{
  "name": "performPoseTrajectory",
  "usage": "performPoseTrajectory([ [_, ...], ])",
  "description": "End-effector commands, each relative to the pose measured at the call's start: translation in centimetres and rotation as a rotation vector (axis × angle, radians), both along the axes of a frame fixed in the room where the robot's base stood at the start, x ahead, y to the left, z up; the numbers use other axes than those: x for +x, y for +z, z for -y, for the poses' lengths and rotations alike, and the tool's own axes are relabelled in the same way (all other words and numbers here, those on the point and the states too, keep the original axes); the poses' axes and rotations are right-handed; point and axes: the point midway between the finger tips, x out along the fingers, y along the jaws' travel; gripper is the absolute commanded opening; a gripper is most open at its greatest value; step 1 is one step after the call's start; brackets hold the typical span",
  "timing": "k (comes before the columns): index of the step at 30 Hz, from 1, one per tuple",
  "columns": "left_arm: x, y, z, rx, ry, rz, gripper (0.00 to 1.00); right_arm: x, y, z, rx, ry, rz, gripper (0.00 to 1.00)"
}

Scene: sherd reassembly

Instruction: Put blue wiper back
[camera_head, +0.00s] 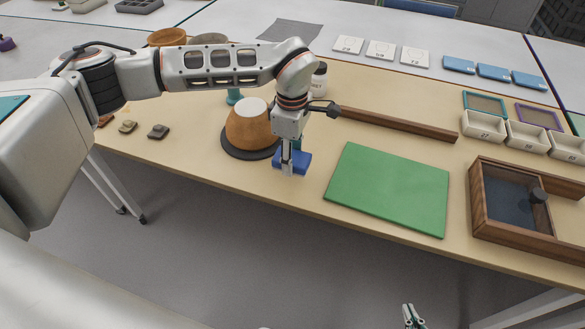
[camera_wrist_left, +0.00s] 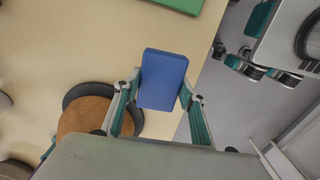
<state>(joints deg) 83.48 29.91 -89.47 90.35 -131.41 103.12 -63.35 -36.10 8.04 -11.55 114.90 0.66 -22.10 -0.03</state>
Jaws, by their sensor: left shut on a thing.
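The blue wiper (camera_head: 299,164) is a small blue block at the table's front edge in the head view, between the pot on its dark disc and the green mat. My left gripper (camera_head: 288,160) is over it and shut on it. In the left wrist view the blue wiper (camera_wrist_left: 162,79) lies between the two fingers of my left gripper (camera_wrist_left: 160,100). I cannot tell whether the wiper touches the table. My right gripper (camera_head: 412,316) shows only in part at the bottom of the head view, off the table; its jaw state is unclear.
An orange-brown pot (camera_head: 248,128) with a pale top stands on a dark disc (camera_head: 234,147), close left of my gripper. A green mat (camera_head: 390,190) lies to the right. A wooden bar (camera_head: 395,124) lies behind it. A wooden box (camera_head: 487,208) and white trays (camera_head: 484,125) are further right.

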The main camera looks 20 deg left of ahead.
Motion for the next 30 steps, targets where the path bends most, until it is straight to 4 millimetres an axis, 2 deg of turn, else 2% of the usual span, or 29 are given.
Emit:
performPoseTrajectory([
  [5,0.0,-1.1,0.0,-0.001,0.0,-0.001,0.21,0.0,-0.1,0.0,-0.002,0.0,0.0,0.0],
  [12,0.0,-4.3,0.0,-0.001,0.001,-0.001,0.21,-0.2,-0.6,0.1,-0.005,0.001,-0.005,0.0],
  [24,0.0,-4.8,0.0,-0.001,0.0,0.001,0.21,-0.2,-0.5,0.1,-0.006,0.001,-0.005,0.0],
  [25,0.0,-4.8,0.0,-0.001,0.0,0.001,0.43,-0.2,-0.5,0.1,-0.006,0.001,-0.005,0.0],
  [27,0.0,-4.8,0.0,-0.001,0.0,0.001,0.57,-0.3,-0.5,0.1,-0.006,0.001,-0.006,0.0],
  [30,0.0,-4.8,0.0,-0.001,0.0,0.001,0.57,-0.3,-0.6,0.1,-0.006,0.001,-0.007,0.0],
])
